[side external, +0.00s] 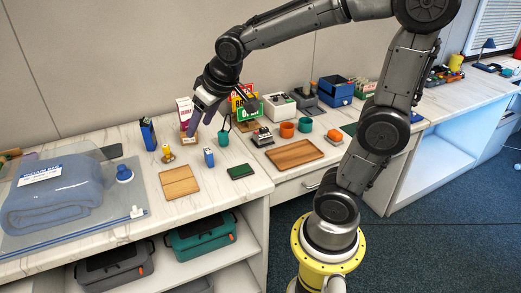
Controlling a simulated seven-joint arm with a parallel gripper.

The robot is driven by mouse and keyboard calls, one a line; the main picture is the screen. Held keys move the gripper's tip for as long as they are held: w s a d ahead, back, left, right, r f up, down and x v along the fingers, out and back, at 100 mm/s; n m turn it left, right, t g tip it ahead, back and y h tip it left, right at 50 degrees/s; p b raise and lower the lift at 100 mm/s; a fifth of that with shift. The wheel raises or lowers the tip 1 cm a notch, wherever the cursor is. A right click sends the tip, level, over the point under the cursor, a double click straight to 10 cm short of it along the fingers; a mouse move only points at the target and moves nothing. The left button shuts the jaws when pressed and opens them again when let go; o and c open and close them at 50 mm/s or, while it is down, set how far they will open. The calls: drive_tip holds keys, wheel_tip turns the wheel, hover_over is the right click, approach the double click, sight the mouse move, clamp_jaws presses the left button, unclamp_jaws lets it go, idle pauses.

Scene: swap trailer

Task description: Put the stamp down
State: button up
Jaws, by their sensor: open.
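My gripper (207,128) is open above the back part of the white marble-topped counter (212,187), its fingers pointing down. Nothing shows between the fingers. A small yellow, knob-handled object (167,153), which looks like the stamp, stands upright on the counter to the lower left of my gripper, apart from it. A dark green flat pad (240,171) lies near the counter's front edge. A wooden board (179,182) lies bare in front of the yellow object. The picture is too small to confirm which object is the stamp.
A blue upright box (148,134), a small blue-and-white item (209,157), a teal cup (223,138) and a white-and-red carton (185,113) stand close around. A bagged blue towel (55,194) fills the left. A wooden tray (295,153) lies on the right counter.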

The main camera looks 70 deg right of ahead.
drive_tip(key=s+a+n, duration=0.1)
drive_tip(key=s+a, duration=0.1)
drive_tip(key=s, duration=0.6)
drive_tip(key=s+a+n+y, duration=0.1)
drive_tip(key=s+a, duration=0.2)
drive_tip(key=s, duration=0.5)
drive_tip(key=shift+s+a+f+y, duration=0.25)
drive_tip(key=shift+s+f+y, duration=0.05)
